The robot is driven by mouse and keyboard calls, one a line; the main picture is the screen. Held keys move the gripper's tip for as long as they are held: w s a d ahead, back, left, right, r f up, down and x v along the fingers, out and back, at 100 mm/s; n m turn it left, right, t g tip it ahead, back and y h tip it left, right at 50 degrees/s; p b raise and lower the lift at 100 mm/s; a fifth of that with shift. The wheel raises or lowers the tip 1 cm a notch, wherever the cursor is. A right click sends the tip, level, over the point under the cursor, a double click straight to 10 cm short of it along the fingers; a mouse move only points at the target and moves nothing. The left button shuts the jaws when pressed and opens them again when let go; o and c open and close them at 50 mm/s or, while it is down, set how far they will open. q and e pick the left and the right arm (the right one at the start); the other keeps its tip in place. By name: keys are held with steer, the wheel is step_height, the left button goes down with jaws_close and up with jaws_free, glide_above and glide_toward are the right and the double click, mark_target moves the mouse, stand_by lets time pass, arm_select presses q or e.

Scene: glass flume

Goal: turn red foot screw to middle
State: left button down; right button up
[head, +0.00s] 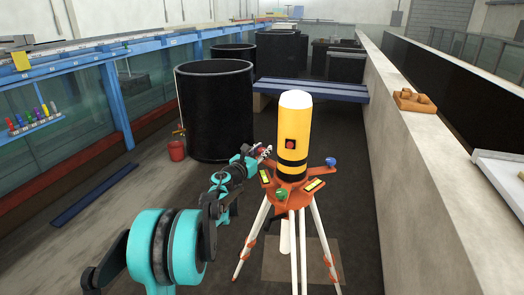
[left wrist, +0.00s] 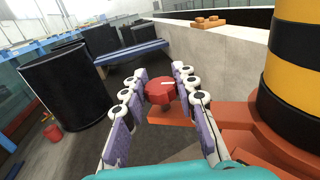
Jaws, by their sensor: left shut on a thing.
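The red foot screw (left wrist: 160,91) is a faceted knob with a white mark on top, at the end of an orange arm of the base (left wrist: 232,116). My left gripper (left wrist: 161,76) has its fingers on both sides of the knob and is shut on it. In the head view my left gripper (head: 262,151) reaches the far left of the base and mostly hides the red screw. A yellow instrument (head: 293,132) with black bands stands upright on the base. A green screw (head: 282,195) is at the front and a blue screw (head: 331,161) at the right. My right gripper is out of view.
White tripod legs (head: 322,240) spread below the base. A large black tank (head: 215,110) stands behind my left arm, with a red bucket (head: 177,150) beside it. A concrete wall (head: 405,165) runs along the right, carrying a wooden block (head: 414,102).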

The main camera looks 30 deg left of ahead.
arm_select(q)
steer(key=shift+h, duration=0.4)
steer(key=m+g+h+p, duration=0.1)
steer(key=m+h, duration=0.3)
steer(key=h, duration=0.1)
steer(key=shift+a+h, duration=0.1)
steer(key=shift+h, duration=0.3)
steer(key=m+g+h+p, duration=0.1)
steer(key=m+g+h, duration=0.1)
steer(key=m+h, duration=0.1)
steer(key=shift+h, duration=0.4)
steer(key=m+g+h+p, duration=0.2)
steer(key=h, duration=0.1)
steer(key=shift+r+m+g, duration=0.1)
steer(key=shift+m+g, duration=0.2)
steer(key=shift+g, duration=0.1)
steer(key=shift+m+g+h+p, duration=1.3)
steer(key=shift+g+p, duration=0.3)
steer(key=shift+g, duration=0.3)
steer(key=c, duration=1.1)
jaws_free()
steer(key=shift+c, duration=0.2)
